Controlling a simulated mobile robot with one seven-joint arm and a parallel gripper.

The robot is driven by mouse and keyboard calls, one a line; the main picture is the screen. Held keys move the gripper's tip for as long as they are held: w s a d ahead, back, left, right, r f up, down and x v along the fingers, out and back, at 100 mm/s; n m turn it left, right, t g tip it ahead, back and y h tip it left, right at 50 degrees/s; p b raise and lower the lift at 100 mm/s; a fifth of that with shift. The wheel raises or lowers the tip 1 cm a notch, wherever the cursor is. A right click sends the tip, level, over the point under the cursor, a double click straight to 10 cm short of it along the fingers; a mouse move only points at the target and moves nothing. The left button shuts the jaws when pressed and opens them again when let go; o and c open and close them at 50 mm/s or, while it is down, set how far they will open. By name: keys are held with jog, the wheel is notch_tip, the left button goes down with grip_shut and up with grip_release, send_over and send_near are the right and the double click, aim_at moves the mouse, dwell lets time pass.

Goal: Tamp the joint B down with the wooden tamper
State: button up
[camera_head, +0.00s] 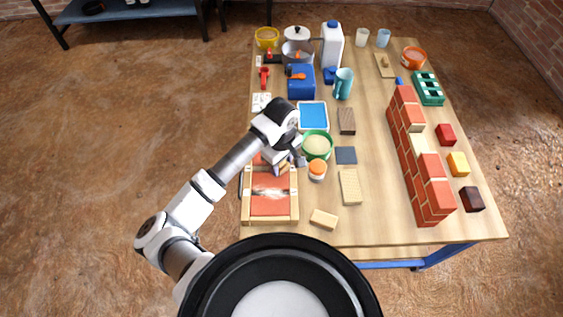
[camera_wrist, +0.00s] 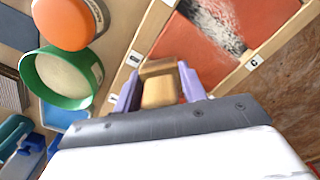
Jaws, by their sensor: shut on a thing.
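My gripper (camera_head: 285,165) is over the far part of a wooden frame (camera_head: 296,208) holding red bricks (camera_head: 270,206). In the wrist view my gripper (camera_wrist: 160,88) has its purple fingers shut on the wooden tamper (camera_wrist: 159,92), a pale wooden block. The tamper's lower end overlaps the frame's rail and a red brick in that view; I cannot tell whether it touches anything. A joint with white and dark material (camera_wrist: 217,22) runs between two red bricks in the wrist view. It also shows in the head view (camera_head: 271,192).
A green bowl of pale material (camera_head: 317,146) and an orange-topped tub (camera_head: 317,170) stand close right of my gripper. A blue tray (camera_head: 313,115) lies beyond. A brick wall (camera_head: 425,170) stands at the right. A wooden block (camera_head: 324,218) lies near the table's front edge.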

jog(key=shift+f, duration=0.1)
jog(key=shift+r+p, duration=1.15)
jog(key=shift+r, duration=2.4)
jog(key=shift+b, duration=0.3)
